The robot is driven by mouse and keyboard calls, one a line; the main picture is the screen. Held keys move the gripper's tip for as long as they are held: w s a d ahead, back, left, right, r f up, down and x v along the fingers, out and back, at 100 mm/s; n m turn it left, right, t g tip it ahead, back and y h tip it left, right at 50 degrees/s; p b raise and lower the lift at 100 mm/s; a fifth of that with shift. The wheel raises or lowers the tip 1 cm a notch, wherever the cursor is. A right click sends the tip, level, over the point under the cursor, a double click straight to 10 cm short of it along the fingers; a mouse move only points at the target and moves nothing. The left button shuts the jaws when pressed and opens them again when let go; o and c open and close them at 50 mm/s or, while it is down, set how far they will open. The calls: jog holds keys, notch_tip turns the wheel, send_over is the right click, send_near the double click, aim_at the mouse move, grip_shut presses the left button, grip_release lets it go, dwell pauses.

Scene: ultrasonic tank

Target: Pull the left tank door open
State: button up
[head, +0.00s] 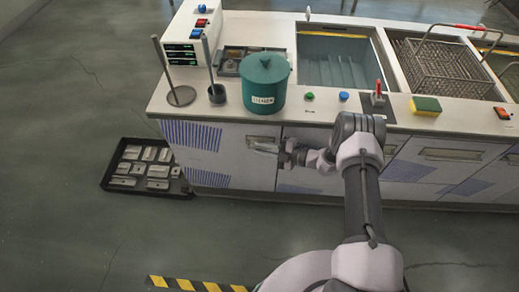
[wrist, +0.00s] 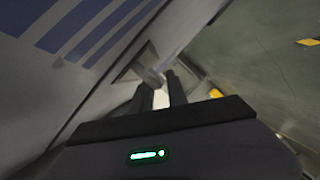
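The left tank door (head: 240,168) is a pale panel under the counter, below the green pot, and looks shut. Its handle (head: 262,141) sits in a recess near the door's top; the handle also shows in the wrist view (wrist: 149,74). My gripper (head: 268,149) is in front of the door, close to the handle. In the wrist view my gripper's two dark fingers (wrist: 162,88) stand apart with a gap between them. Their tips are right by the handle's end. I cannot tell whether they touch it or have it between them.
A green lidded pot (head: 265,86) stands on the counter (head: 330,108) above the door. A black tray (head: 107,180) of metal parts lies on the floor at the left. A wire basket (head: 445,70) stands at the right. The floor before the door is clear.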

jog(key=shift+w+a+f, duration=0.1)
jog(key=shift+w+a, duration=0.1)
jog(key=shift+a, duration=0.35)
jog(key=shift+c, duration=0.2)
grip_shut()
dwell(0.9)
